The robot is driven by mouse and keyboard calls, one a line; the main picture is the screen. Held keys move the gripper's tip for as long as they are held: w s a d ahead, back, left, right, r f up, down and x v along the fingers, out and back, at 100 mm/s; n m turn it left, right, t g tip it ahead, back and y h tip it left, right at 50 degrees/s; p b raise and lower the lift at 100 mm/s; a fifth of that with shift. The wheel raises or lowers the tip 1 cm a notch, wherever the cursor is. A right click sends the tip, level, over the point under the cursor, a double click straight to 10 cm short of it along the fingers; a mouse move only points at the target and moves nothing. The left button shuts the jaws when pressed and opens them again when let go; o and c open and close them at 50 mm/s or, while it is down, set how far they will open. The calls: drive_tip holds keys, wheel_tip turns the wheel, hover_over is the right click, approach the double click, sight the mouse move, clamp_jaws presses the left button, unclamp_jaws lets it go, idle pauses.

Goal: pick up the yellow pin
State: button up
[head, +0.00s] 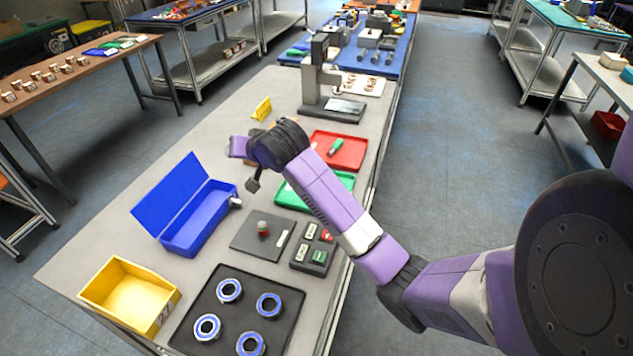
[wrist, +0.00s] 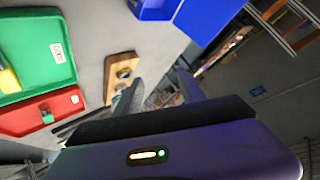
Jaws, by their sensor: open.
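A yellow object, likely the yellow pin (wrist: 7,79), lies in the green tray (wrist: 37,52) at the left edge of the wrist view, partly cut off. In the head view the green tray (head: 340,183) is partly behind my arm, and the yellow pin is hidden. My gripper (wrist: 162,88) is open with nothing between its fingers. In the head view my gripper (head: 240,150) is above the table, left of the green tray and apart from it.
A red tray (head: 352,151) with a green pin adjoins the green tray. A wooden holder with holes (wrist: 109,84) is near my fingers. An open blue box (head: 198,218), a grey button plate (head: 248,243), a yellow bin (head: 112,318) and a grey stand (head: 318,75) are around.

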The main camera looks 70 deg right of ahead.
drive_tip(key=s+d+f+m+g, duration=0.2)
drive_tip(key=s+g, duration=0.1)
drive_tip(key=s, duration=0.2)
drive_tip(key=s+d+f+m+g, duration=0.2)
drive_tip(key=s+g, duration=0.1)
drive_tip(key=s, duration=0.2)
drive_tip(key=s+d+f+m+g, duration=0.1)
drive_tip(key=s+f+m+g, duration=0.1)
drive_tip(key=s, duration=0.3)
drive_tip(key=shift+s+d+m+g+y, duration=0.1)
drive_tip(key=shift+d+m+g+y, duration=0.25)
drive_tip(key=shift+g, duration=0.55)
drive_tip(key=shift+s+f, duration=0.15)
drive_tip(key=shift+s, duration=0.05)
drive_tip(key=shift+b+x, duration=0.95)
drive_tip(key=shift+b, duration=0.1)
drive_tip(key=b+x, duration=0.1)
drive_tip(key=b, duration=0.1)
drive_tip(key=b+x, duration=0.2)
drive_tip(key=shift+d+f, duration=0.15)
drive_tip(key=shift+d, duration=0.15)
drive_tip(key=shift+s+d+f, duration=0.1)
drive_tip(key=shift+d+f, duration=0.1)
drive_tip(key=shift+d, duration=0.05)
drive_tip(key=shift+d+f, duration=0.25)
drive_tip(key=shift+f, duration=0.4)
clamp_jaws()
